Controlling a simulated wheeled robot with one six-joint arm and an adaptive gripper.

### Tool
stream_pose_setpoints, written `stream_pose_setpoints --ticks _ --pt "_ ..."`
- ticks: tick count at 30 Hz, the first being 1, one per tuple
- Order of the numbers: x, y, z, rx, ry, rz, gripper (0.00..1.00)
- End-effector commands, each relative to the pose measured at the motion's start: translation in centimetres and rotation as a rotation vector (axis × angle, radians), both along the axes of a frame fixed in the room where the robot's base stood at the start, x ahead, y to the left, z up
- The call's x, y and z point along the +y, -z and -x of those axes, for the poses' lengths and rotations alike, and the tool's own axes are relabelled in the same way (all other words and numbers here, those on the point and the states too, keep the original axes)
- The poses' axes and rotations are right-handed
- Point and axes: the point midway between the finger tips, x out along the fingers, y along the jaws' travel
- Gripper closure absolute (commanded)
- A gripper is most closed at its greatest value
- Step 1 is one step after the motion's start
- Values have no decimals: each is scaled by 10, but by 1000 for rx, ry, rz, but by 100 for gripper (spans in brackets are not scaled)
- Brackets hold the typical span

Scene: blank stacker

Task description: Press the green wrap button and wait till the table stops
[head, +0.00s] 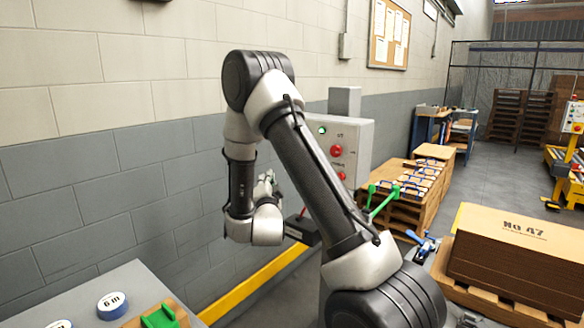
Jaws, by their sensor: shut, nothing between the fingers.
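A grey control box (354,142) stands near the wall, partly behind my arm. A small bright green round button or lamp (322,130) is at the upper left of its face; I cannot tell which it is. Two red buttons (336,151) sit lower on the same face. My gripper (267,182) is small and partly hidden by my wrist, left of the box and lower than the green spot. It looks shut and empty, and appears apart from the box. I cannot make out a turning table.
A wooden pallet stack with blue and green clamps (415,183) stands right of the box. Brown cardboard blanks (520,245) marked No 47 lie on a pallet at right. A yellow floor rail (255,285) runs along the wall. A grey worktop (80,295) is at lower left.

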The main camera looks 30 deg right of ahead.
Motion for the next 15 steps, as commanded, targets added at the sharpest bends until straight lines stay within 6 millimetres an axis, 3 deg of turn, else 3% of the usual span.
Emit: stream_pose_setpoints --ticks 15 --pt "-60 0 -21 1 3 0 100"
